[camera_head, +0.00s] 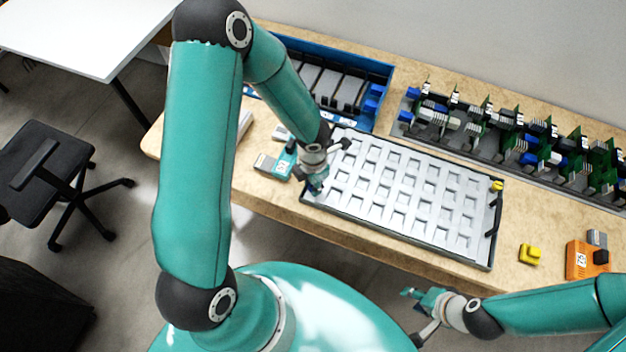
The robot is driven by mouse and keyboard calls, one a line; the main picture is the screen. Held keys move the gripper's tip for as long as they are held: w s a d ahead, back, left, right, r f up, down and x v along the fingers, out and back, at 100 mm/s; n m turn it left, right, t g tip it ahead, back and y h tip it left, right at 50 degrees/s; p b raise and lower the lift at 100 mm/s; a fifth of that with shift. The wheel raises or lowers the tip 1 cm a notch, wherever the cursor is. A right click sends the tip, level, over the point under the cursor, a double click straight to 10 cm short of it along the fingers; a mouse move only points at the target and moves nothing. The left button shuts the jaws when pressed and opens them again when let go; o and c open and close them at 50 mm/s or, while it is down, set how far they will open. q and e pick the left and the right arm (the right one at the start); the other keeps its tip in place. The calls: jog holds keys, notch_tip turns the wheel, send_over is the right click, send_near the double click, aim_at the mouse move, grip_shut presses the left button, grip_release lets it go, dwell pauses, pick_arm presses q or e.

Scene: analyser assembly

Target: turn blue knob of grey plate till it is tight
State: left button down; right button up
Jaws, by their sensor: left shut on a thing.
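The grey plate (400,228), a pale tray-like panel with rows of square recesses and a dark rim, lies on the wooden bench. My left gripper (317,187) is over its near left corner, pointing down, and is shut on what looks like the blue knob there. The fingers mostly hide the knob, so its seating cannot be seen. A yellow knob (497,186) shows at the plate's far right corner. My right gripper (410,316) is open and empty, in front of the bench's near edge and apart from the plate.
A blue crate (384,72) with dark modules stands behind the plate. A rack of green circuit boards (530,148) runs along the back right. A yellow block (530,254) and an orange device (583,260) lie at right. A teal-and-grey device (268,163) lies left of my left gripper.

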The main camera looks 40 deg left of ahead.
pick_arm(q)
jog(key=shift+w+r+m, duration=0.1)
jog(key=shift+w+m, duration=0.05)
jog(key=shift+m, duration=0.95)
jog(key=shift+w+r+m, duration=0.1)
jog(key=shift+m, duration=1)
jog(key=c, duration=1.1)
grip_release()
jog(key=shift+o, duration=0.8)
jog(key=shift+s+f, duration=0.15)
jog(key=shift+s, duration=0.1)
